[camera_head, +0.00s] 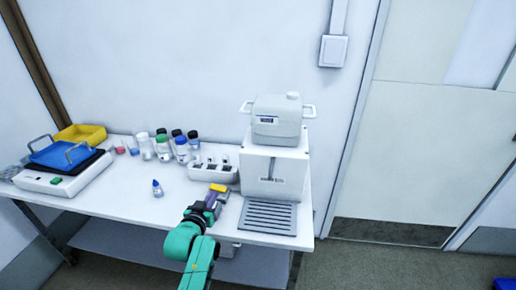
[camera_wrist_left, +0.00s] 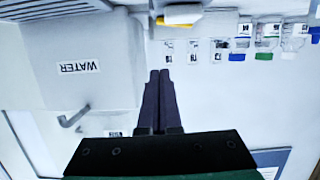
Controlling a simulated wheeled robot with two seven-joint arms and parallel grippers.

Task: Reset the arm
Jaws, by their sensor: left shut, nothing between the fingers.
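My left gripper (camera_head: 211,204) is at the end of my green arm, over the front of the white table. It is shut and empty. In the left wrist view its two dark fingers (camera_wrist_left: 160,74) lie together with nothing between them. A small yellow object (camera_head: 218,187) is just beyond the fingertips in the head view; it also shows in the left wrist view (camera_wrist_left: 181,18). I cannot tell whether the fingers touch it. My right gripper is not in view.
A white machine (camera_head: 272,172) with a drip grille (camera_head: 268,214) stands right of the gripper. Behind are a vial rack (camera_head: 200,173) and several bottles (camera_head: 164,147). A small dropper bottle (camera_head: 157,188) stands left. A blue tray (camera_head: 66,153) sits on a white device (camera_head: 62,178) farther left.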

